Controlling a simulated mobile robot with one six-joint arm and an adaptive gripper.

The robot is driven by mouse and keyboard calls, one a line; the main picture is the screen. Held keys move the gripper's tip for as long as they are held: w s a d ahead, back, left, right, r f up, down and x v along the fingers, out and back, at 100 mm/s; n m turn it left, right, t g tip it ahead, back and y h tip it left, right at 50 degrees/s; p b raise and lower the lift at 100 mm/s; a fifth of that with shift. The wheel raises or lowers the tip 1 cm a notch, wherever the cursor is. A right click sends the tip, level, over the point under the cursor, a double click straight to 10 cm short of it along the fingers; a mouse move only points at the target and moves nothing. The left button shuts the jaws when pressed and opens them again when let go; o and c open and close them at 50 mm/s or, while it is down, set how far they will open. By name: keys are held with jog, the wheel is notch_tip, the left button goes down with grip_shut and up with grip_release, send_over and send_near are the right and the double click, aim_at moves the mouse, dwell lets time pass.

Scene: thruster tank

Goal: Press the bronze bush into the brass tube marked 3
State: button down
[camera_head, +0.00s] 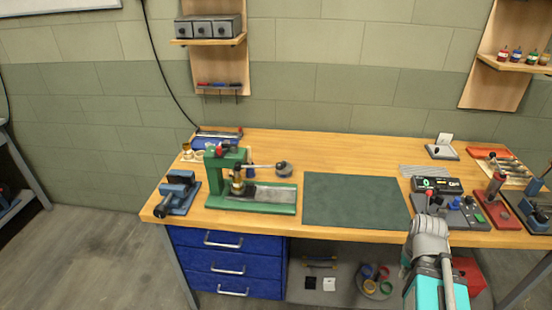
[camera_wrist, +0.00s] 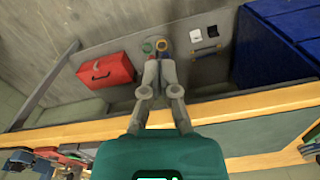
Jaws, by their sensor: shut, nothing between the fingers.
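In the head view a green press (camera_head: 225,165) stands on the left half of the bench, its lever reaching right. A brass-coloured upright piece (camera_head: 238,187) is under its ram. I cannot tell whether it is the tube, the bush or both. Small brass-coloured parts (camera_head: 188,150) stand at the back left, behind the press. No number is readable on any of them. My gripper (camera_wrist: 163,66) shows in the wrist view, shut and empty, pointing towards the shelf under the bench. It is far from the press. In the head view my arm comes up at the lower right.
A blue vise (camera_head: 178,190) stands left of the press. A bare green mat (camera_head: 352,198) lies mid-bench. A display unit (camera_head: 436,184) and several red and black fixtures crowd the right. Blue drawers (camera_head: 225,262) and a red box (camera_wrist: 106,75) are below the benchtop.

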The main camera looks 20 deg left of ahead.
jog(key=w+a+r+n+t+h+p, duration=0.1)
jog(key=w+a+r+p, duration=0.35)
jog(key=a, duration=0.35)
jog(key=w+a+r+n+t+h+p, duration=0.1)
jog(key=w+a+r+p, duration=0.2)
jog(key=a+r+p, duration=0.4)
jog(key=w+a+r+t+h+p, duration=0.1)
jog(key=w+a+r+t+p, duration=0.25)
jog(key=a, duration=0.55)
jog(key=a+r+n+t+p, duration=0.1)
jog(key=a+r+p, duration=0.3)
jog(key=a+r, duration=0.3)
jog(key=s+a+r+n+t+p, duration=0.1)
jog(key=a+r+p, duration=0.4)
jog(key=a, duration=1.3)
jog(key=shift+r, duration=0.85)
jog(key=shift+f, duration=0.1)
jog(key=b, duration=0.9)
send_over(274, 167)
jog(key=a, duration=0.2)
jog(key=f, duration=0.8)
jog(key=shift+w+d+f, duration=0.15)
jog(key=shift+d+f, duration=0.05)
jog(key=shift+d, duration=0.05)
jog(key=shift+d+f+b, duration=0.35)
jog(key=shift+f+b, duration=0.2)
jog(key=shift+f, duration=0.05)
jog(key=shift+d+f+b, duration=0.35)
jog(key=shift+f+b, duration=0.15)
jog(key=shift+f, duration=0.05)
